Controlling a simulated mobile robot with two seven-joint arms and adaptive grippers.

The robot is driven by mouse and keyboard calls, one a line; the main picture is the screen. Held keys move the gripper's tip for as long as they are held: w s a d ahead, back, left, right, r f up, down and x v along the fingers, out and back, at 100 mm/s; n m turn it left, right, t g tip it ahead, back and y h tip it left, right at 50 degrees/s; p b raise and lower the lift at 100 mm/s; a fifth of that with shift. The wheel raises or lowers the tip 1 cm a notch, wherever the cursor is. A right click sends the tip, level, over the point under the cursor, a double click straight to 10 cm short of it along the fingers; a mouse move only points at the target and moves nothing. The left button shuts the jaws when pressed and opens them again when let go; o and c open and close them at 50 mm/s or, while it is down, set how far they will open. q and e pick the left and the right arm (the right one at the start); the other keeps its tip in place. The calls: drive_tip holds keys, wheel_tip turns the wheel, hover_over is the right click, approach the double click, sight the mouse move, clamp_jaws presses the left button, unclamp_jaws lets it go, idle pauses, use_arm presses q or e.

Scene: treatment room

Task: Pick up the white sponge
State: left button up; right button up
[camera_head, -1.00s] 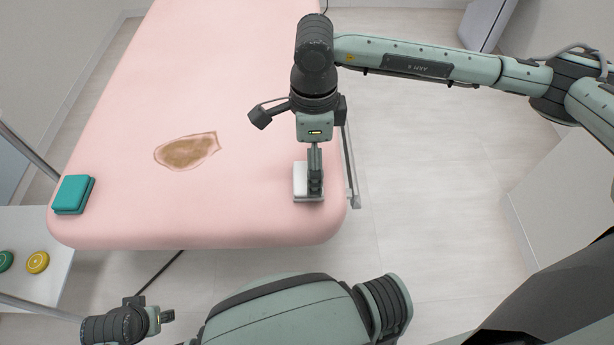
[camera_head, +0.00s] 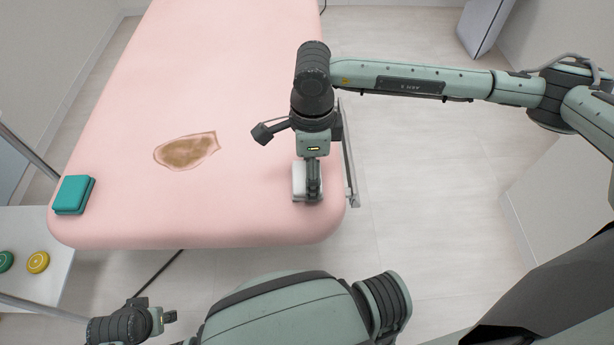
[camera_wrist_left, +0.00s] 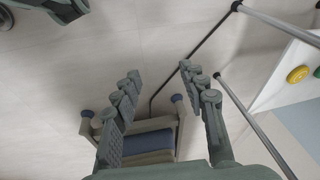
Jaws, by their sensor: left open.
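The white sponge (camera_head: 298,181) lies on the pink treatment bed (camera_head: 220,215) near its front right corner. My right gripper (camera_head: 314,197) points down at the sponge and hides its right part. Its fingers are seen edge-on, so I cannot tell whether they are open or shut on it. My left gripper (camera_head: 170,317) is low at the bottom left, off the bed. In the left wrist view the left gripper (camera_wrist_left: 160,72) has its fingers spread with nothing between them.
A brown patch (camera_head: 187,151) marks the bed's middle. A teal block (camera_head: 74,194) sits at the bed's front left corner. A white side surface (camera_head: 45,220) holds a green disc (camera_head: 6,261) and a yellow disc (camera_head: 38,262). A metal rail (camera_head: 351,180) runs along the bed's right edge.

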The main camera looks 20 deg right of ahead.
drive_tip(key=shift+r, duration=0.6)
wheel_tip(320, 180, up, 3)
drive_tip(key=shift+f, duration=0.2)
use_arm(q)
wheel_tip(320, 180, up, 5)
drive_tip(key=shift+w+a+f+b, duration=0.1)
drive_tip(key=shift+w+f+b, duration=0.1)
drive_tip(key=shift+b, duration=0.8)
use_arm(e)
drive_tip(key=w+a+r, duration=0.2)
drive_tip(key=a, duration=0.1)
drive_tip(key=w+a+r, duration=0.2)
drive_tip(key=a, duration=0.1)
drive_tip(key=w+a+r, duration=0.2)
drive_tip(key=a+r, duration=0.1)
drive_tip(key=a, duration=0.1)
drive_tip(key=shift+w+r, duration=0.1)
drive_tip(key=o, duration=0.4)
drive_tip(key=shift+c, duration=1.4)
drive_tip(key=shift+d, duration=0.1)
